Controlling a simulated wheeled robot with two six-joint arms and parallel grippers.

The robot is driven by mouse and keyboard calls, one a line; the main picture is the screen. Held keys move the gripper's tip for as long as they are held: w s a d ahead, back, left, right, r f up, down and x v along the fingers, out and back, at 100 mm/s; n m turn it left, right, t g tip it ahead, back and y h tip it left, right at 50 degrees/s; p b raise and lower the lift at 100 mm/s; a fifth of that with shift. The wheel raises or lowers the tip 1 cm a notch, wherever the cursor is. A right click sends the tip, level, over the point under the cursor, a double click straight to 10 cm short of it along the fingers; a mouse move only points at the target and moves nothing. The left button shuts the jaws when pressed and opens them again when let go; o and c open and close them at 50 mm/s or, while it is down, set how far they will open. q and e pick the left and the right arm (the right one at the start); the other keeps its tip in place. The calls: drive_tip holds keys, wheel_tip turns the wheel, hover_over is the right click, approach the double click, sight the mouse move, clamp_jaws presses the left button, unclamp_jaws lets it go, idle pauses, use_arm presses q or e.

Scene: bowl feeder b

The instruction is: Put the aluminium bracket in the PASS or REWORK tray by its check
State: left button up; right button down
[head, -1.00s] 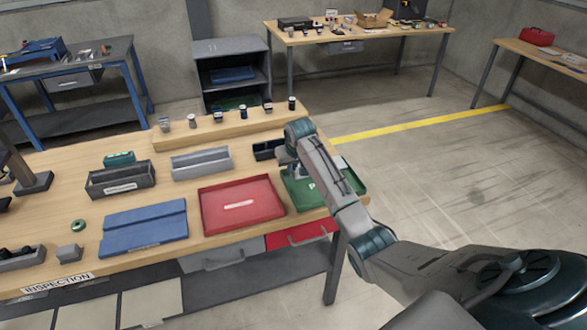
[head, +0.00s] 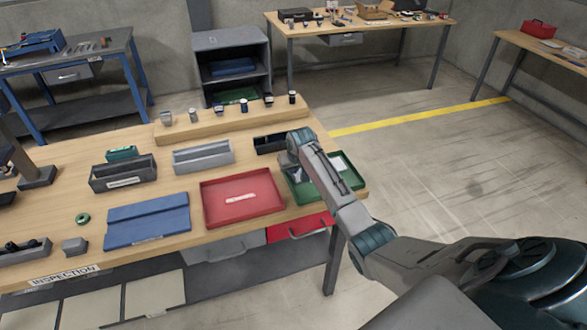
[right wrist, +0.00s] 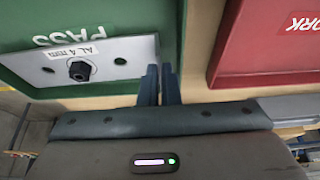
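The aluminium bracket (right wrist: 112,62) is a pale grey plate with a dark hex nut and an "AL 4 mm" label. In the right wrist view it lies over the floor of the green PASS tray (right wrist: 20,82), inside its walls; I cannot tell if it touches the floor. My right gripper (right wrist: 160,80) has its fingers close together at the bracket's right edge and appears shut on it. In the head view the arm hides part of the PASS tray (head: 352,178). The red REWORK tray (head: 240,214) is empty, left of it. My left gripper is out of view.
A wooden strip (head: 215,125) with several small parts runs behind. The table's right edge is close beside the PASS tray.

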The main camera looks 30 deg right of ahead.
drive_tip(key=shift+s+f, duration=0.1)
drive_tip(key=shift+f, duration=0.1)
drive_tip(key=c, duration=1.6)
unclamp_jaws()
drive_tip(key=shift+c, duration=0.2)
drive_tip(key=shift+d+f, duration=0.1)
drive_tip(key=shift+r, duration=0.5)
drive_tip(key=b+v, duration=0.2)
drive_tip(key=v, duration=1)
drive_tip(key=shift+r+b, duration=0.2)
drive_tip(key=shift+b, duration=0.15)
